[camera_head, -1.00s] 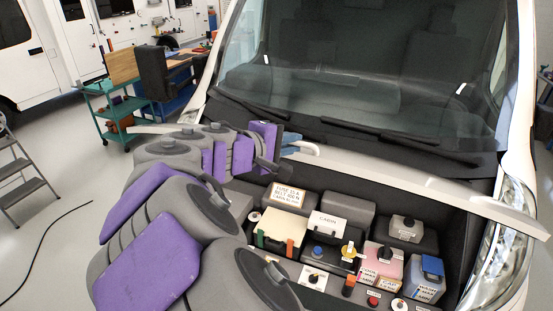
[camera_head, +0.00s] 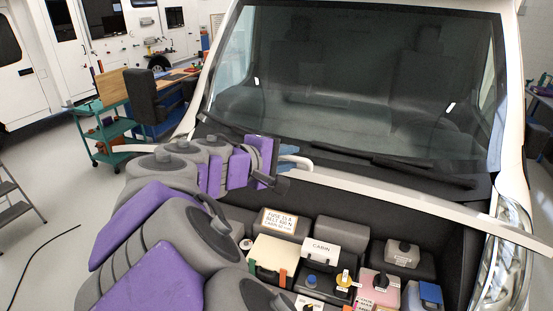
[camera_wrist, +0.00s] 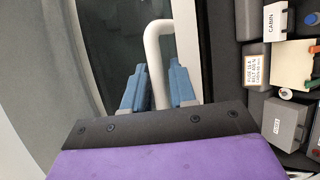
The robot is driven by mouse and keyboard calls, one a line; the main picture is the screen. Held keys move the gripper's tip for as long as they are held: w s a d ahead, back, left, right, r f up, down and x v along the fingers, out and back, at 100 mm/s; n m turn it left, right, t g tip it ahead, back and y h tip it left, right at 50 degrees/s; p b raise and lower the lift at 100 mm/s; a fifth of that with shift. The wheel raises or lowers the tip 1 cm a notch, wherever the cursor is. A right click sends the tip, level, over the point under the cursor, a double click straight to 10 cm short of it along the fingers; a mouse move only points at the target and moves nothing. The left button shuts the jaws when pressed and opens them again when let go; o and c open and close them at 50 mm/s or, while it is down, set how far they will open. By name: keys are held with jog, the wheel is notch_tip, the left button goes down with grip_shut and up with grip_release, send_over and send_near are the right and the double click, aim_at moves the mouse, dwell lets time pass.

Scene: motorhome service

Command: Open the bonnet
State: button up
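The bonnet (camera_head: 420,204) shows in the head view as a thin pale strip, seen nearly edge-on, running across below the windscreen. The engine bay in front of it is uncovered. A white curved bar (camera_wrist: 158,50), which looks like the bonnet's handle, stands in the wrist view. My gripper (camera_head: 288,160) is at the strip's left part. The purple and black gripper body hides the bar's lower part.
The engine bay holds a CABIN box (camera_head: 320,252), a labelled fuse box (camera_head: 282,222), a pink container (camera_head: 378,288) and a blue-capped container (camera_head: 428,297). The windscreen (camera_head: 350,95) is close behind. A green trolley (camera_head: 105,125) and a step ladder (camera_head: 15,200) stand left. Floor there is mostly clear.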

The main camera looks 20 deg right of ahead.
jog(key=shift+o, duration=0.3)
jog(key=shift+w+d+f, duration=0.15)
jog(key=shift+d, duration=0.2)
jog(key=shift+a+r, duration=0.2)
jog(key=shift+a, duration=0.3)
jog(key=shift+r, duration=0.15)
